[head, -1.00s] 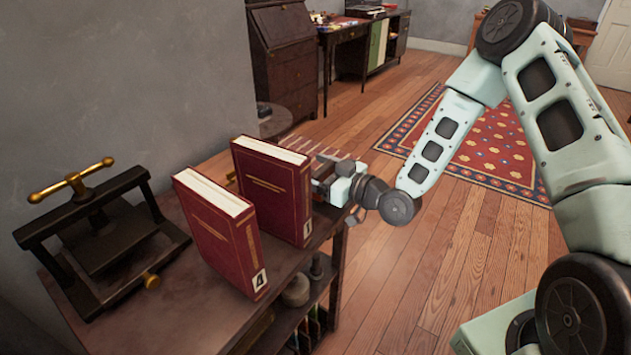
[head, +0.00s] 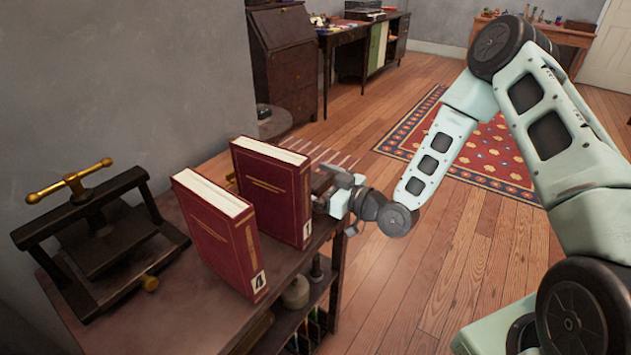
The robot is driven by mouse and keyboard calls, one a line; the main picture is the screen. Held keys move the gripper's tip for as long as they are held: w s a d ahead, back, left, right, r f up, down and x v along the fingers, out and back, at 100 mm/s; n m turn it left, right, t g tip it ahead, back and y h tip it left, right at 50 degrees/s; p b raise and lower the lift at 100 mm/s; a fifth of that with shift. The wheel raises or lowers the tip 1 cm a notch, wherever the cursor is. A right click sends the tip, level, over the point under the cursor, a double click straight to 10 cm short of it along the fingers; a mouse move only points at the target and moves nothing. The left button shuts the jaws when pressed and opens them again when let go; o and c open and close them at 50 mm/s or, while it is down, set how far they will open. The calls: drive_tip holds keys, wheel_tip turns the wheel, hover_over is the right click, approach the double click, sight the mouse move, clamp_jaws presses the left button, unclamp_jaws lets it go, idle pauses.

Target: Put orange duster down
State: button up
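My gripper (head: 326,190) is at the right edge of the dark wooden shelf top (head: 178,290), just behind and right of the red book marked 1 (head: 270,190). That book hides its fingertips, so I cannot tell whether it is open or shut. I cannot make out an orange duster; a small tan-orange bit (head: 231,178) shows at the left edge of book 1, too small to identify.
A second red book, marked 4 (head: 222,235), stands upright in front of book 1. A black press with a brass handle (head: 100,230) stands on the left of the shelf top. A grey wall is behind. The wooden floor on the right (head: 420,290) is open.

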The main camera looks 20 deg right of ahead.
drive_tip(key=v, duration=1.2)
drive_tip(key=shift+r+b, duration=0.15)
drive_tip(key=shift+b, duration=0.2)
